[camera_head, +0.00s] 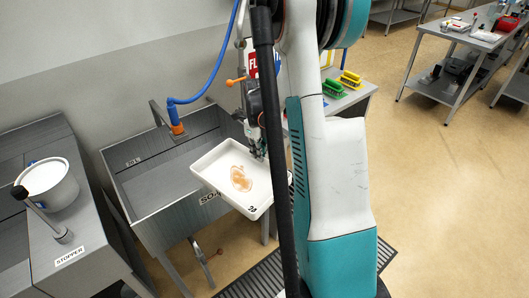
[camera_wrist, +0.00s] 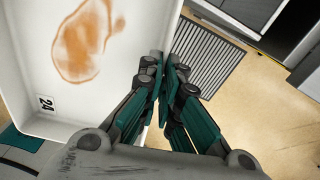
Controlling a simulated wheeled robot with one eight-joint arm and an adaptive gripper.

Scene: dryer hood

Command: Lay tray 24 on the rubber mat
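Tray 24 is a white, shallow rectangular tray (camera_head: 222,172) with an orange-brown stain on its inside. It hangs in the air over the right part of the sink, looking tilted, and its label "24" shows in the wrist view (camera_wrist: 46,104). My gripper (camera_head: 258,152) is shut on the tray's right rim; in the wrist view the fingertips (camera_wrist: 166,68) pinch this rim. A dark ribbed mat (camera_head: 258,281) lies on the floor, partly hidden behind my arm. A ribbed dark surface, likely this mat, also shows in the wrist view (camera_wrist: 208,55).
A metal sink (camera_head: 165,178) with a blue hose (camera_head: 215,70) stands under and left of the tray. A bench with a white pot (camera_head: 48,187) is at far left. Green and yellow brushes (camera_head: 340,85) sit on a table behind my arm. Open floor lies right.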

